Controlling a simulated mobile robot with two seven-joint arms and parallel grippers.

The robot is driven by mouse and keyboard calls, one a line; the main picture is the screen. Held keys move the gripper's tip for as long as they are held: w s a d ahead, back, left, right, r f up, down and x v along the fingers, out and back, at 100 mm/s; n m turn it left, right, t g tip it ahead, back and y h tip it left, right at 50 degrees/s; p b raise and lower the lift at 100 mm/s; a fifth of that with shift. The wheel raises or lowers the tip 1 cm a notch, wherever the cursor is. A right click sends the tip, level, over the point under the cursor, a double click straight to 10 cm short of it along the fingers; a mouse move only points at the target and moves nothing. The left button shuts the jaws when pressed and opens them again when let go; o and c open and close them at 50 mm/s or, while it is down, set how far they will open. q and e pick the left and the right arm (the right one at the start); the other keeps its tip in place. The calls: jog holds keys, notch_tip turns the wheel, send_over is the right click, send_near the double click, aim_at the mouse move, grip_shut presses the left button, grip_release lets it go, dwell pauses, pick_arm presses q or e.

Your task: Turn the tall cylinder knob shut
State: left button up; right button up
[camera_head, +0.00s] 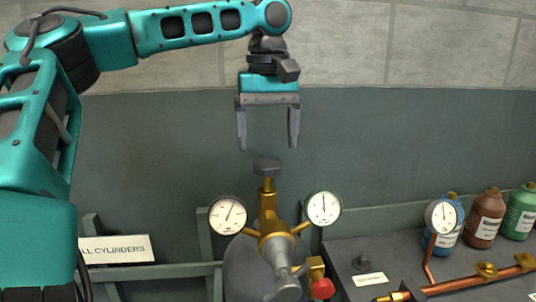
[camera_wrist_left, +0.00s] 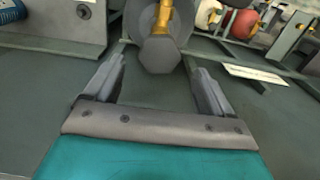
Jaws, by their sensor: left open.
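The tall cylinder (camera_head: 240,270) is grey and stands at the bottom centre of the head view, with a brass valve (camera_head: 276,245) on top. Its dark grey faceted knob (camera_head: 267,167) sits on an upright brass stem (camera_head: 268,190). My left gripper (camera_head: 267,143) hangs pointing down just above the knob, its fingers spread wider than the knob and empty. In the left wrist view the knob (camera_wrist_left: 160,55) lies between and just beyond the fingertips (camera_wrist_left: 160,66), with no finger touching it. My right gripper is in neither view.
Two round gauges (camera_head: 228,215) (camera_head: 324,207) flank the stem. A red knob (camera_head: 323,288) sits lower right. A bench (camera_head: 400,250) at right holds copper piping (camera_head: 480,281), another gauge (camera_head: 444,217) and several bottles (camera_head: 486,218). A sign (camera_head: 117,249) is at left. The wall behind is bare.

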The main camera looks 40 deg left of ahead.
aim_at(268, 162)
pick_arm(q)
jog(key=shift+f, duration=2.05)
jog(key=shift+c, duration=0.3)
jog(key=c, duration=1)
